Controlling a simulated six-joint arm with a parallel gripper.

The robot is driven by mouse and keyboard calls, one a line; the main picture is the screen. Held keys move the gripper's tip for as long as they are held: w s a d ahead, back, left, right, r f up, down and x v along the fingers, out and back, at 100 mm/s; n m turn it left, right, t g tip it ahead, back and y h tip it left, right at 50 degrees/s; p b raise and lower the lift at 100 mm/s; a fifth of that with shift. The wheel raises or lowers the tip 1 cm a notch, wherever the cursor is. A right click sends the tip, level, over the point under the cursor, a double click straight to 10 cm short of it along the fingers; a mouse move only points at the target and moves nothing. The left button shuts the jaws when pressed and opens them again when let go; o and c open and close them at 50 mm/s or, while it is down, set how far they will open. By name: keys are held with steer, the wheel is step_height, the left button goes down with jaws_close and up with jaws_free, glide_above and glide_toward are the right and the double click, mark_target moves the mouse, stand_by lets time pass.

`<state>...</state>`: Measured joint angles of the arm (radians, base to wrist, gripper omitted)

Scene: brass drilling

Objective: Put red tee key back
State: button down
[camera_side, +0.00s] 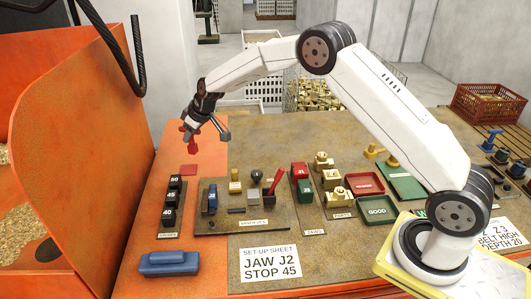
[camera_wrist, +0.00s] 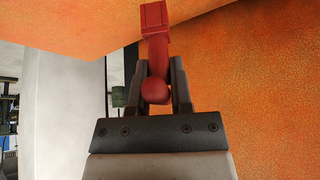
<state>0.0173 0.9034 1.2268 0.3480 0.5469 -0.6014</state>
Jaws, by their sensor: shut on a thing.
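The red tee key (camera_side: 187,137) is in my gripper (camera_side: 196,122), held up in the air over the orange surface at the left. In the wrist view the red key (camera_wrist: 154,42) sticks out past the fingers of my gripper (camera_wrist: 160,75), its rounded red end between them. Part of the key is hidden by the fingers.
A tall orange guard (camera_side: 60,150) stands close on the left. Black numbered blocks (camera_side: 172,197), a measures board (camera_side: 240,219) with small tools, a jaws board (camera_side: 308,222), and red (camera_side: 363,184) and green (camera_side: 378,210) trays fill the bench. A blue block (camera_side: 168,263) lies front left.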

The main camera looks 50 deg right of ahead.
steer(key=w+f, duration=0.4)
steer(key=f, duration=0.1)
steer(key=shift+w+f, duration=0.15)
steer(key=shift+w, duration=0.15)
steer(key=shift+w+a+f, duration=0.1)
steer(key=shift+w+f, duration=0.1)
steer(key=shift+f, duration=1.5)
steer(key=shift+f, duration=0.1)
steer(key=c, duration=0.5)
jaws_free()
steer(key=shift+f, duration=0.15)
steer(key=shift+c, duration=0.2)
